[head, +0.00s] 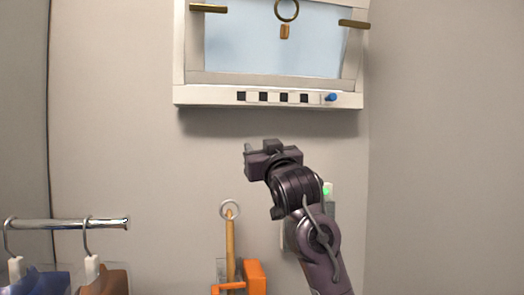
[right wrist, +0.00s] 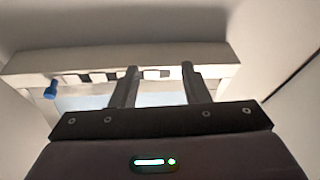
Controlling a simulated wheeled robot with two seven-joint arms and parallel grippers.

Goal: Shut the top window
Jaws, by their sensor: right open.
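The top window (head: 275,45) is high on the back wall, in a white frame (head: 180,60). Its sash looks wider toward the top, as if tilted into the room; its top edge is out of view. A brass ring (head: 287,10) with a small wooden tag (head: 285,31) hangs in front of the pane. My right gripper (head: 250,150) is below the sill, apart from the window. In the right wrist view its two fingers (right wrist: 159,70) are spread and empty, with the sill beyond them. My left gripper is not in view.
The sill carries a row of dark squares (head: 284,98) and a blue knob (head: 331,97). A wooden pole (head: 231,245) with a ring end stands in an orange holder (head: 255,278). A rail (head: 60,224) with hangers and garments is at lower left.

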